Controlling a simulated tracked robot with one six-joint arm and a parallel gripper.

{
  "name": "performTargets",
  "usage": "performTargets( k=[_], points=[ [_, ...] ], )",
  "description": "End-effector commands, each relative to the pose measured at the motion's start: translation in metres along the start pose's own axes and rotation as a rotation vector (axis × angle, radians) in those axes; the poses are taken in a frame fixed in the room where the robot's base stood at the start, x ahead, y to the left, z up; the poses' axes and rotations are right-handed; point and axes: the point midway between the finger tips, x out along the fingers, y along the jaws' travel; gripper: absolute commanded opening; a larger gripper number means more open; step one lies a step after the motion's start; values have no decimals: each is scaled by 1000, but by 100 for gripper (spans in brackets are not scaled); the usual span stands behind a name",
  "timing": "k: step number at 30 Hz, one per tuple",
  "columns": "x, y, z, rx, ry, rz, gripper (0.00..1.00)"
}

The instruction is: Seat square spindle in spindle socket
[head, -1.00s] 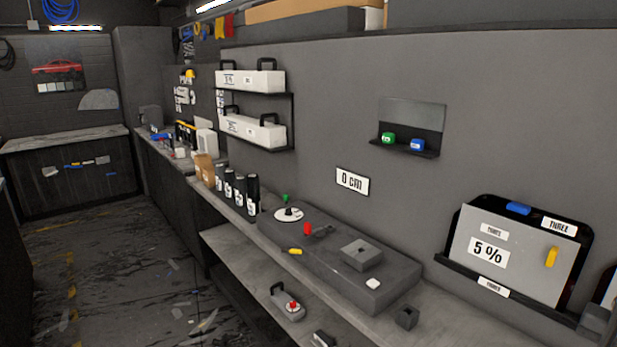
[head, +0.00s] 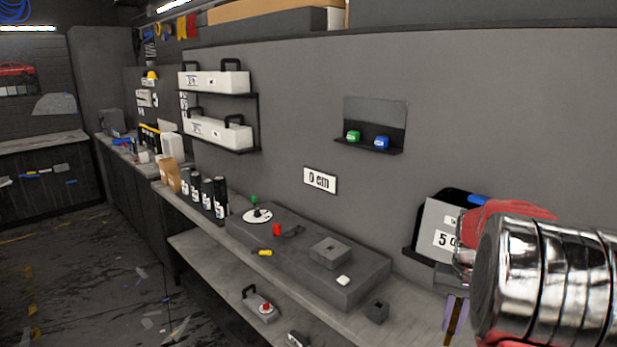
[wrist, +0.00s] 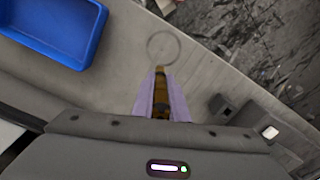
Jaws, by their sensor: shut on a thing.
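My gripper (head: 456,312) is at the lower right of the head view, with purple fingers pointing down. It is shut on a slim brown-gold bar, apparently the square spindle (wrist: 160,82), which shows between the fingers in the wrist view. Which piece is the spindle socket I cannot tell for certain. A small dark block (head: 377,311) stands on the bench's front part, left of my gripper, and shows in the wrist view (wrist: 218,105). A raised grey block (head: 330,250) with a small dark hole on top sits on the slab. The spindle is apart from both.
The grey slab (head: 360,285) also carries a white piece (head: 343,281), a red piece (head: 277,230) and a dial (head: 257,215). A blue tray (wrist: 55,28) lies at upper left in the wrist view. Bare bench with a faint ring (wrist: 162,47) lies beyond my fingertips.

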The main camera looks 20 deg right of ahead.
Motion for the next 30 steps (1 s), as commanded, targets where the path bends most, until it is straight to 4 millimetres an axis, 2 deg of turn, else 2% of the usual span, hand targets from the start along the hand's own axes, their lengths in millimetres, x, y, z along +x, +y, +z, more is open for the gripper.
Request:
performTargets(
  k=[1,3,14,23,30],
  points=[
    [3,-17,-2,-31,-1,0,0],
    [6,-38,-3,-68,-1,0,0],
    [25,-142,6,-259,-1,0,0],
    [41,-227,31,-419,-1,0,0],
    [55,-290,64,-549,-2,0,0]
  ],
)
